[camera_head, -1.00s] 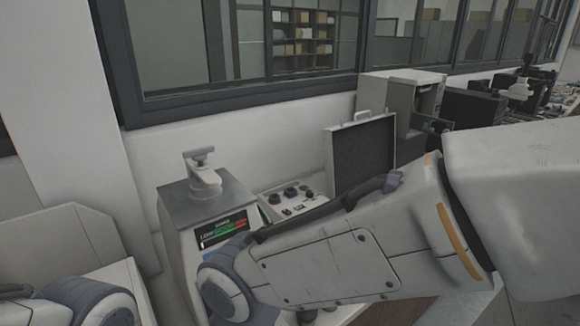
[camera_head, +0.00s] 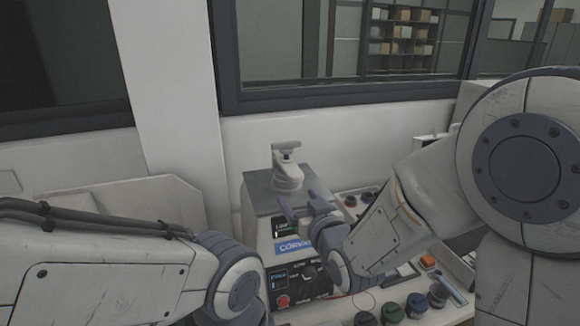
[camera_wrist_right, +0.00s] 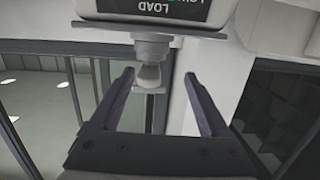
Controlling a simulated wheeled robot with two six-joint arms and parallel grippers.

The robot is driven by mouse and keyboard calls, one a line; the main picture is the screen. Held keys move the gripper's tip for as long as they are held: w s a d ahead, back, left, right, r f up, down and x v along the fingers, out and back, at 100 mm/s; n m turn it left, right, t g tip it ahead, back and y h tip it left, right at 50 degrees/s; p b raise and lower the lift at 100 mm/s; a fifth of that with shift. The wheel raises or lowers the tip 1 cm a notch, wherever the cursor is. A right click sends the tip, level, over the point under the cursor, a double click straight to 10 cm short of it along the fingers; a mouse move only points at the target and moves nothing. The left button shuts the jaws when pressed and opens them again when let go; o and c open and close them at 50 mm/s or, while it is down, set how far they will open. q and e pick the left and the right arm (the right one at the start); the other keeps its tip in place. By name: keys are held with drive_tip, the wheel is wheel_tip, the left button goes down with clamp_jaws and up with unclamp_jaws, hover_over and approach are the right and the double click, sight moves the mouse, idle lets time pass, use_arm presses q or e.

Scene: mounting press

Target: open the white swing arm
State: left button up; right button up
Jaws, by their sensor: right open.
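The white swing arm (camera_head: 287,172) stands on the grey top of the mounting press (camera_head: 258,215), with its flat handle bar uppermost. My right gripper (camera_head: 298,200) is open and empty, its purple fingers in front of the press top, just below and to the right of the swing arm. In the right wrist view, which is upside down, the swing arm (camera_wrist_right: 150,72) shows between the two spread fingers (camera_wrist_right: 160,76), beyond their tips, with no visible contact. My left arm comes in from the left, but its gripper is out of view.
The press's front panel (camera_head: 296,278) has a red button and a dark knob. A grey-white box (camera_head: 120,205) stands left of the press. A wall and window (camera_head: 340,90) are behind.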

sight(293, 172)
drive_tip(key=shift+w+d+r+t, duration=0.3)
drive_tip(key=shift+r+t, duration=0.1)
drive_tip(key=shift+r, duration=0.05)
drive_tip(key=shift+w+d+r+t, duration=0.25)
drive_tip(key=shift+r+t, duration=0.15)
drive_tip(key=shift+r, duration=0.05)
drive_tip(key=shift+w+r, duration=0.2)
drive_tip(key=shift+w, duration=0.05)
drive_tip(key=p+x, duration=0.4)
drive_tip(key=x, duration=0.5)
drive_tip(key=shift+r+p, duration=0.1)
drive_tip(key=shift+p, duration=0.25)
drive_tip(key=shift+w+a, duration=0.2)
drive_tip(key=shift+w, duration=0.25)
drive_tip(key=shift+c, duration=0.3)
clamp_jaws()
